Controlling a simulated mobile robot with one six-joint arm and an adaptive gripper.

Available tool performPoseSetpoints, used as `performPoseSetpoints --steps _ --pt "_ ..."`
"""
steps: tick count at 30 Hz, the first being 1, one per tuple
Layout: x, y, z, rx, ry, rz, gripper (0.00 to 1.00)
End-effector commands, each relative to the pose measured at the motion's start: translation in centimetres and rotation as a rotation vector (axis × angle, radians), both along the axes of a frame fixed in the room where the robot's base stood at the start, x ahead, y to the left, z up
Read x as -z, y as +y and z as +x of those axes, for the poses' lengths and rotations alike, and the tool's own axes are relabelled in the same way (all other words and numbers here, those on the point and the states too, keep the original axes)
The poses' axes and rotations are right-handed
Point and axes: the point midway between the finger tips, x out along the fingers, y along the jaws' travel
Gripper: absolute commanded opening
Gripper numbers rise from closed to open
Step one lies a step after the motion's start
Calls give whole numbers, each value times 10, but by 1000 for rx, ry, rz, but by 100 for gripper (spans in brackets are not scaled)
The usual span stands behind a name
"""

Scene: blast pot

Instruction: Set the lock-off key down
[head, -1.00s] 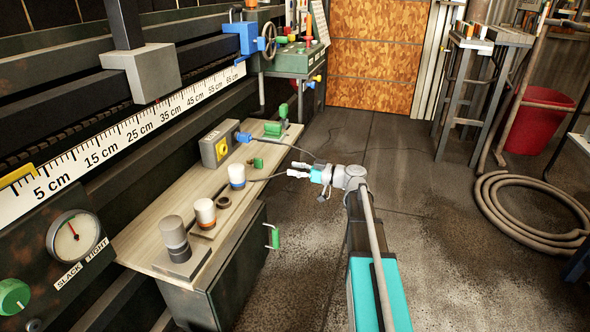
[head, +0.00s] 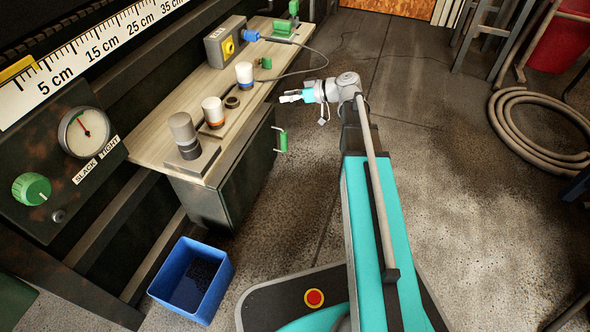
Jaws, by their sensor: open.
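My gripper (head: 290,97) is open, just off the right edge of the wooden bench top (head: 165,115). I see nothing held between its fingers, though they are small here. No object can be clearly picked out as the lock-off key. A small green piece (head: 265,62) lies on the bench near the grey box with a yellow switch (head: 225,42), but I cannot tell if it is the key.
White-topped cylinders (head: 213,111) and a grey cylinder (head: 184,135) stand along the bench. A blue bin (head: 192,282) is on the floor at lower left. A coiled hose (head: 540,125) lies at right; the floor between is clear.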

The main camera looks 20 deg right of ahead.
Motion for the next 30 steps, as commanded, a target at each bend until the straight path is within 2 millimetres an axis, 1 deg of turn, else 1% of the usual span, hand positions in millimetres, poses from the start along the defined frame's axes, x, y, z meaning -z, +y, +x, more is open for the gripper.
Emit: performPoseSetpoints --steps 1,3,6,9,12,17,21,25,30 --pt "11 14 -14 -9 72 -32 48" --pt "27 27 -28 -5 184 -84 48" --pt "49 42 -50 15 339 -164 48" --pt "69 52 -73 56 484 -251 48" --pt "87 57 -96 118 616 -344 48" --pt "109 58 -132 259 798 -498 48" --pt "122 53 -161 417 915 -627 48" --pt "127 46 -181 553 976 -716 48" --pt "128 38 -193 667 1008 -777 48"
